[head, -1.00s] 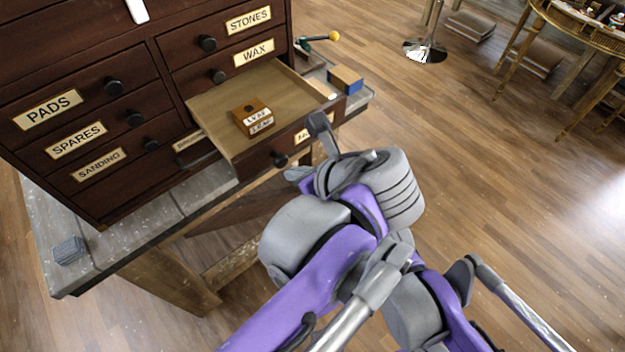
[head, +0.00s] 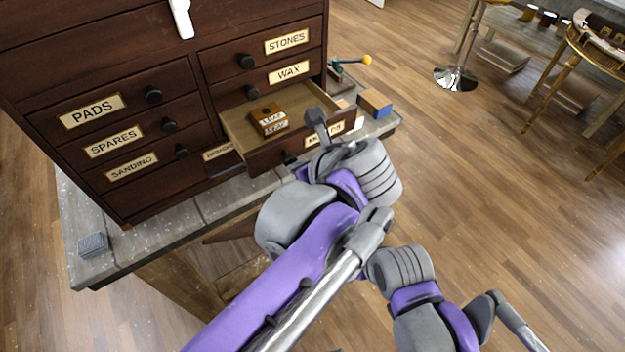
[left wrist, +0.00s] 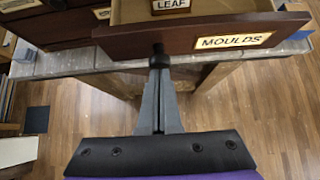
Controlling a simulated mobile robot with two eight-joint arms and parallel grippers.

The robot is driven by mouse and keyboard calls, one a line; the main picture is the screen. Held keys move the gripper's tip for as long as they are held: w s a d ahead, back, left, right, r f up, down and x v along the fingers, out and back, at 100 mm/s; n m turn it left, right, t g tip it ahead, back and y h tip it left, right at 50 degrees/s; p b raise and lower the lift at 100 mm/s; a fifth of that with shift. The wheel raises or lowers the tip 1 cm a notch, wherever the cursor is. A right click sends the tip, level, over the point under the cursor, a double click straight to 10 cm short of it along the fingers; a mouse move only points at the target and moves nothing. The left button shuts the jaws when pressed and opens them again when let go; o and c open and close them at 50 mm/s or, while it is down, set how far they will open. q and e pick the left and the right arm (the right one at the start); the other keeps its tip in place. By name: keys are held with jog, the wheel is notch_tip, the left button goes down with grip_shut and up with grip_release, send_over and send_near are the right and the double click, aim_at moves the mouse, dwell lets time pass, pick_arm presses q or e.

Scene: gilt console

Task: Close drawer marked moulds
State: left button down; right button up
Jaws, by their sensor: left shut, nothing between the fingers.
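The drawer marked MOULDS (head: 270,153) stands partly open at the lower right of the dark wooden cabinet. Its label and dark round knob (left wrist: 158,50) show in the left wrist view. A small wooden block labelled LEAF (head: 268,118) lies inside the drawer. My left gripper (head: 299,172) is at the drawer front; in the left wrist view its shut fingers (left wrist: 159,70) meet at the knob, with their tips against or just short of it. They hold nothing. My arm hides part of the drawer front in the head view. My right gripper is not in view.
The cabinet (head: 75,70) has other drawers marked PADS, SPARES, SANDING, STONES and WAX. It stands on a grey bench top (head: 165,225). A blue and wooden block (head: 375,104) and a yellow-tipped tool (head: 350,62) lie right of the drawer.

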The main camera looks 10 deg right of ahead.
aim_at(262, 123)
pick_arm(q)
jog(key=w+a, duration=0.1)
jog(key=w, duration=0.3)
jog(key=w+a, duration=0.2)
jog(key=w, duration=0.2)
jog(key=w+a, duration=0.2)
jog(key=w, duration=0.3)
jog(key=shift+w+p, duration=0.1)
jog(key=shift+p, duration=0.25)
jog(key=shift+w, duration=0.1)
jog(key=shift+r, duration=0.15)
